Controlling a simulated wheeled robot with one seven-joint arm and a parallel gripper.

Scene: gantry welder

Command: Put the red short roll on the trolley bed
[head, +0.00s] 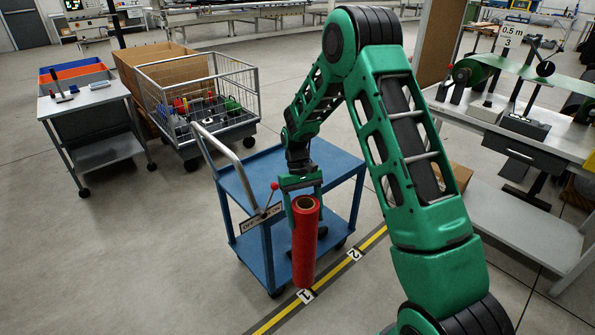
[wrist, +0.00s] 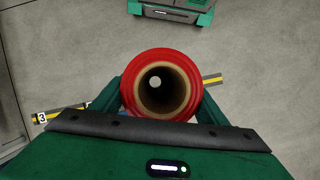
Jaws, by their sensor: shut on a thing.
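The red short roll (head: 305,246) hangs upright in my gripper (head: 305,203) in the head view. In the wrist view I look down on the roll's end (wrist: 123,92), with its tan core and hollow middle. My gripper's fingers (wrist: 162,108) are shut on the roll from both sides. The blue trolley (head: 283,250) stands behind the roll in the head view. It has an upper and a lower deck and a grey push handle at its left. The roll covers part of the trolley's front side. My arm hides part of its upper deck.
A wire cart (head: 245,92) with mixed items stands behind the trolley. A grey side table (head: 83,98) with bins is at left. A workbench (head: 530,148) is at right. A yellow-black floor line (head: 335,270) runs beside the trolley. The floor at left is clear.

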